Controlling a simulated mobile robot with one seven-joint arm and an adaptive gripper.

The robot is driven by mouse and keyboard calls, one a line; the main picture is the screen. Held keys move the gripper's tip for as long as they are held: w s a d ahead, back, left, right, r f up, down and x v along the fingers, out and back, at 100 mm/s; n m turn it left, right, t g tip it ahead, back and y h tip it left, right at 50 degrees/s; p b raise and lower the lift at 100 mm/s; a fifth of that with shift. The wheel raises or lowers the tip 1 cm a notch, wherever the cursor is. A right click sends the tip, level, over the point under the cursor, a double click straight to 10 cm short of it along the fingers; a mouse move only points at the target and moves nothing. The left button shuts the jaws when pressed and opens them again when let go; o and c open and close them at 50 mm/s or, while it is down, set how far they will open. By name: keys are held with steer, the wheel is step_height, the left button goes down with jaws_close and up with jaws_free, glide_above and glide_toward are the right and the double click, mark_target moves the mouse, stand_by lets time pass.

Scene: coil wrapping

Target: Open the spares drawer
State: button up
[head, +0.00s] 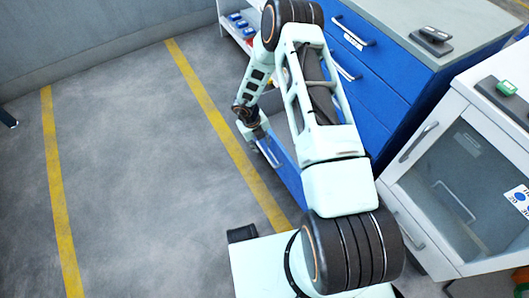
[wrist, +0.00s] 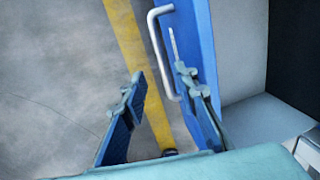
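A blue cabinet (head: 375,85) stands right of my arm in the head view. Its low drawer (head: 290,182) is pulled out, with the grey inside partly showing behind my arm. No label on it is readable. The drawer's blue front (wrist: 200,30) and silver bar handle (wrist: 156,40) show in the wrist view. My gripper (wrist: 160,72) is open at the drawer front, one finger on each side of the handle's near end. I cannot tell whether either finger touches it. In the head view my gripper (head: 252,131) is beside the drawer's outer end.
Upper blue drawers with handles (head: 352,32) look shut. A white cabinet with a glass door (head: 460,185) stands at the right. A shelf with blue bins (head: 240,22) is at the back. Grey floor (head: 130,130) with yellow lines lies free to the left.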

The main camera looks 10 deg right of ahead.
mark_target(265, 153)
steer(key=f, duration=0.3)
steer(key=d+f+b, duration=0.1)
steer(key=f, duration=0.2)
steer(key=shift+w+d+f+b, duration=0.1)
steer(key=shift+w+f+b, duration=0.1)
steer(key=shift+b, duration=0.1)
jaws_close()
